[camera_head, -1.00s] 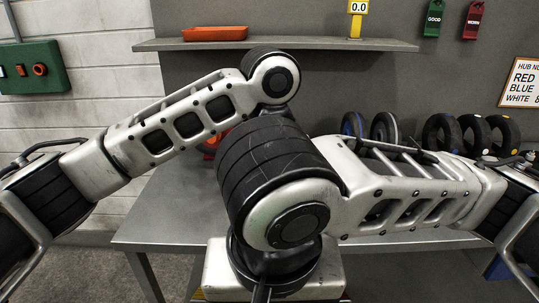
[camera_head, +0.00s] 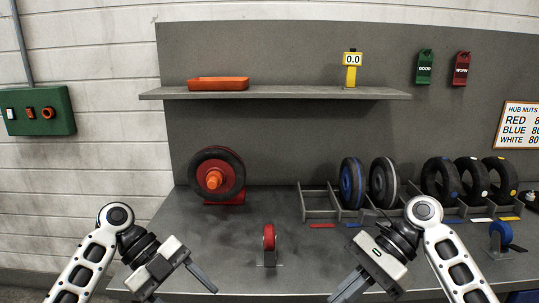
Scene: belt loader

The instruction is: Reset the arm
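My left gripper (camera_head: 206,278) is at the lower left, over the front of the grey bench, with its fingers pointing right and down. My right gripper (camera_head: 342,291) is at the lower right, with its fingers pointing left and down at the frame's bottom edge. Both arms are bent and apart from each other. I see nothing held in either gripper. The finger gaps are too small or hidden to tell whether they are open or shut.
Above is a shelf (camera_head: 280,93) with an orange tray (camera_head: 218,83) and yellow gauge (camera_head: 352,70).

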